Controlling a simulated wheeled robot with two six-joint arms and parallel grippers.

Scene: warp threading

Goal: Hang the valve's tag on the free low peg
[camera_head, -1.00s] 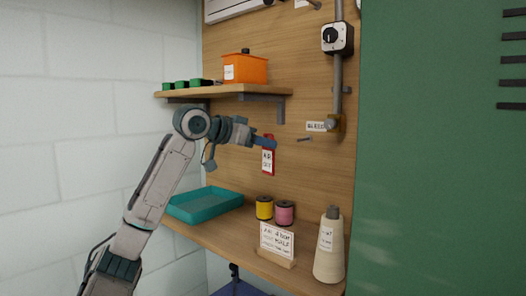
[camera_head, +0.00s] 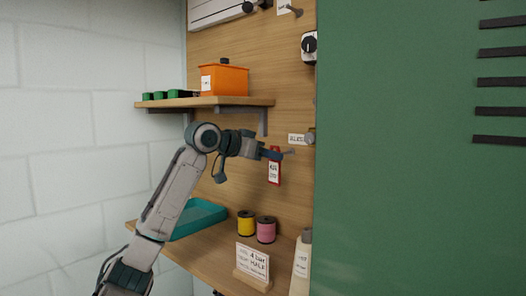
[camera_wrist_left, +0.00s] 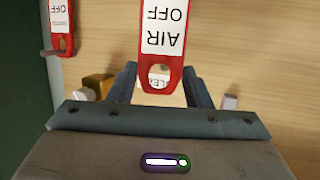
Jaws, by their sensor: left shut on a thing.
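My left gripper (camera_head: 271,154) is shut on the red tag (camera_head: 274,172), which has a white label and hangs down from the fingertips in front of the wooden board. In the left wrist view the tag (camera_wrist_left: 161,42) reads "AIR OFF", upside down, with its holed end between the fingers. A short grey peg (camera_head: 289,152) sticks out of the board just right of the fingertips, below a white label (camera_head: 297,139). Whether tag and peg touch cannot be told. The valve's brass body (camera_wrist_left: 95,86) shows in the wrist view. My right gripper is not in view.
A green panel (camera_head: 410,160) covers the right side. A shelf (camera_head: 215,102) with an orange bin (camera_head: 224,79) is above the arm.

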